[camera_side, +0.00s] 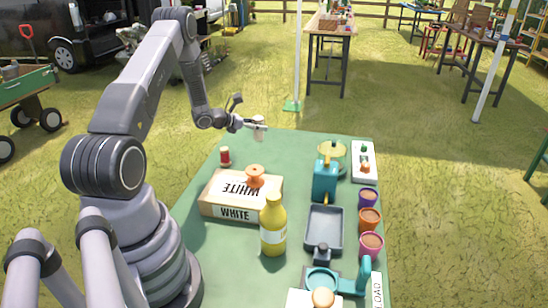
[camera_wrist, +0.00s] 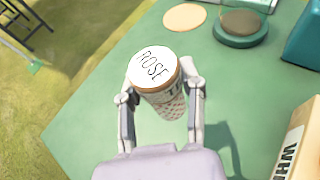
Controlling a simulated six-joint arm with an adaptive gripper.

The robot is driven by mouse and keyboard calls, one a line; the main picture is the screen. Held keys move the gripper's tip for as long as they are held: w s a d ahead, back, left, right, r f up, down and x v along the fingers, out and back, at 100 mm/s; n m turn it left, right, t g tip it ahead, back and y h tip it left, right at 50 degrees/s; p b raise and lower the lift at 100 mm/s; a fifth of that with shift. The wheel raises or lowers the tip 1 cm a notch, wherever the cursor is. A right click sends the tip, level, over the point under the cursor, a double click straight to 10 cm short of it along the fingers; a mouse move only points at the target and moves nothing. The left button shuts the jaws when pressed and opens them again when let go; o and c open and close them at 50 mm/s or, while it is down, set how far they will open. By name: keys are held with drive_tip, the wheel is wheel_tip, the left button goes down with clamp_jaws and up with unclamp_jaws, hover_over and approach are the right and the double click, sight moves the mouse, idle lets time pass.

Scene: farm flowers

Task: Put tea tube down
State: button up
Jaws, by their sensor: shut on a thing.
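The tea tube (camera_wrist: 166,88) is a patterned cylinder with a white lid marked "ROSE" and a tan rim. In the wrist view my gripper (camera_wrist: 165,92) is shut on it, one finger on each side, with the lid facing the camera. In the side view my gripper (camera_side: 254,122) holds the small, pale tube (camera_side: 260,128) near the far left corner of the green table (camera_side: 290,150). It appears raised above the tabletop. Its bottom end is hard to make out, so I cannot tell the exact gap.
A box marked "WHITE" (camera_side: 236,211) carries an orange spool-like piece (camera_side: 255,175); a red-topped piece (camera_side: 225,156) stands behind it. A yellow bottle (camera_side: 273,228), teal container (camera_side: 325,182), grey tray (camera_side: 324,228) and cups (camera_side: 370,219) fill the right and front. The far left tabletop is clear.

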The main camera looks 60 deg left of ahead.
drive_tip(key=w+f, duration=0.1)
drive_tip(key=f, duration=0.1)
drive_tip(key=w+a+f, duration=0.2)
drive_tip(key=f, duration=0.1)
drive_tip(key=shift+w+a+f, duration=0.15)
drive_tip(key=shift+w+f, duration=0.1)
drive_tip(key=shift+f, duration=1.55)
drive_tip(key=shift+f, duration=0.15)
drive_tip(key=o, duration=1.2)
drive_tip(key=shift+c, duration=0.2)
